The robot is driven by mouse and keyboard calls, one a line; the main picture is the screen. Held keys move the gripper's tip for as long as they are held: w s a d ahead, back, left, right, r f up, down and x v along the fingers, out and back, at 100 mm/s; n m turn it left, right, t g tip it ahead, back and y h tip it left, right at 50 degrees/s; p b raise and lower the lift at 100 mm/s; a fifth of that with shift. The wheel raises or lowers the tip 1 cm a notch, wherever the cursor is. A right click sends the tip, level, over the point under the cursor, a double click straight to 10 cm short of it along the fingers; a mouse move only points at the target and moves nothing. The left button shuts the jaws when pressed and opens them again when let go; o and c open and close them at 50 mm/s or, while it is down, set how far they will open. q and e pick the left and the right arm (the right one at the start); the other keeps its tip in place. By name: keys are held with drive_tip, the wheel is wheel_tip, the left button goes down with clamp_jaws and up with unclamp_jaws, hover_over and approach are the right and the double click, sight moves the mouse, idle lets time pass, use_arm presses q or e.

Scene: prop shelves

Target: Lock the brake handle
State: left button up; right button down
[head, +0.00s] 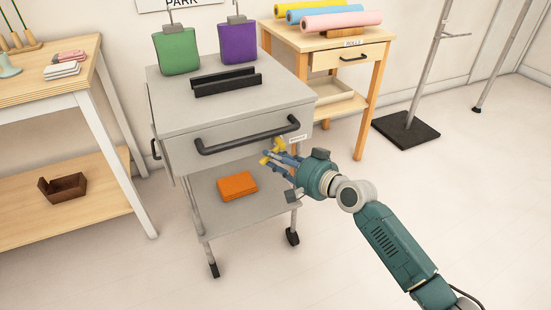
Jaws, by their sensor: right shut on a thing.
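The grey cart (165,102) stands in the middle of the head view. Its brake handle (279,144) appears as a small yellow part at the right of the cart's front, below the drawer and near a small white label (298,138). My right gripper (270,157) comes in from the right, with its blue fingers shut on the brake handle. The fingers partly cover the handle, so its exact angle is hard to tell. My left gripper is out of view.
The cart has a dark drawer bar (246,136), an orange box (237,186) on its lower shelf, and green (177,53) and purple (238,43) containers on top. Wooden tables stand left (60,88) and behind right (290,38). The floor in front is clear.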

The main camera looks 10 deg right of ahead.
drive_tip(key=c, duration=1.8)
unclamp_jaws()
drive_tip(key=shift+f, duration=0.1)
drive_tip(key=shift+o, duration=0.2)
drive_tip(key=v, duration=1.2)
drive_tip(key=shift+s, duration=0.1)
